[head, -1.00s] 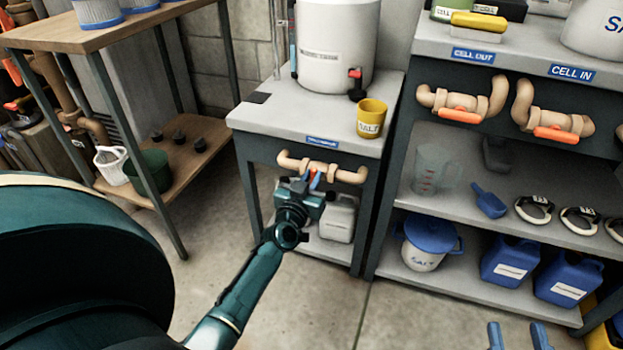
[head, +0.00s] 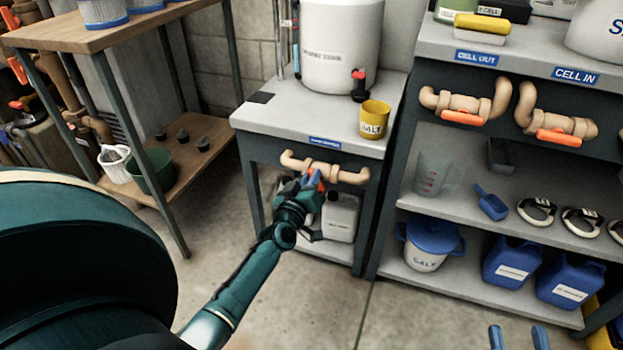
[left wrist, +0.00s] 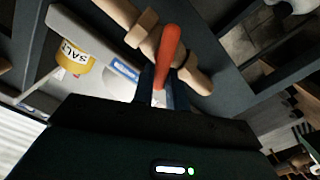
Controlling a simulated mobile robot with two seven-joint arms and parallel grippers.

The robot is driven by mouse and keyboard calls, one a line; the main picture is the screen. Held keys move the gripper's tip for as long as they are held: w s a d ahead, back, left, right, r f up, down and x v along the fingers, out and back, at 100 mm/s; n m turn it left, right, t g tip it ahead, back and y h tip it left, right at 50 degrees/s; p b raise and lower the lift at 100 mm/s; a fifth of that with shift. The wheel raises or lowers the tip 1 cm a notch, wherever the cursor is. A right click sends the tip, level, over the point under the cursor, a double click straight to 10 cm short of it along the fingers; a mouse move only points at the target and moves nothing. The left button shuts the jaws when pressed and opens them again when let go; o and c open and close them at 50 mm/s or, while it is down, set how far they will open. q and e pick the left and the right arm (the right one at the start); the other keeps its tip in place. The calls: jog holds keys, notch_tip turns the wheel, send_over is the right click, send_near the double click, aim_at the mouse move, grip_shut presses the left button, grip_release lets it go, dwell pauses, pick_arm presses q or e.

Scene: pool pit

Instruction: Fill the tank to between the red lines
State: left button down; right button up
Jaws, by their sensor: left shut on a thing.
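The white tank (head: 340,40) stands on the grey stand (head: 275,115), its top cut off by the frame; a thin sight tube (head: 296,45) runs at its left. I cannot make out red lines or a water level. A tan pipe with a valve (head: 345,175) hangs on the stand's front, under a blue label. My left gripper (head: 316,182) is shut on the valve's orange handle (left wrist: 168,48), which lies at an angle across the pipe in the left wrist view. My right gripper (head: 518,338) shows only two blue fingertips, apart and empty, at the bottom edge.
A yellow salt cup (head: 373,120) stands near the stand's right edge. A red-handled tap (head: 358,85) is at the tank's foot. The right bench has two orange-handled valves (head: 463,117) (head: 558,137). A white jug (head: 340,218) sits below the pipe.

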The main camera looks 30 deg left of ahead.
dwell(0.3)
pick_arm(q)
jog(key=c, duration=1.4)
grip_release()
pick_arm(e)
jog(key=shift+r, duration=0.1)
pick_arm(q)
jog(key=shift+s, duration=0.1)
jog(key=p+v, duration=0.3)
jog(key=v, duration=1)
pick_arm(e)
jog(key=shift+d+g+h, duration=0.4)
jog(key=shift+d+h, duration=0.1)
pick_arm(q)
jog(key=shift+a, duration=0.1)
pick_arm(e)
jog(key=shift+a, duration=0.1)
pick_arm(q)
jog(key=shift+s+f, duration=0.1)
pick_arm(e)
jog(key=shift+s, duration=0.15)
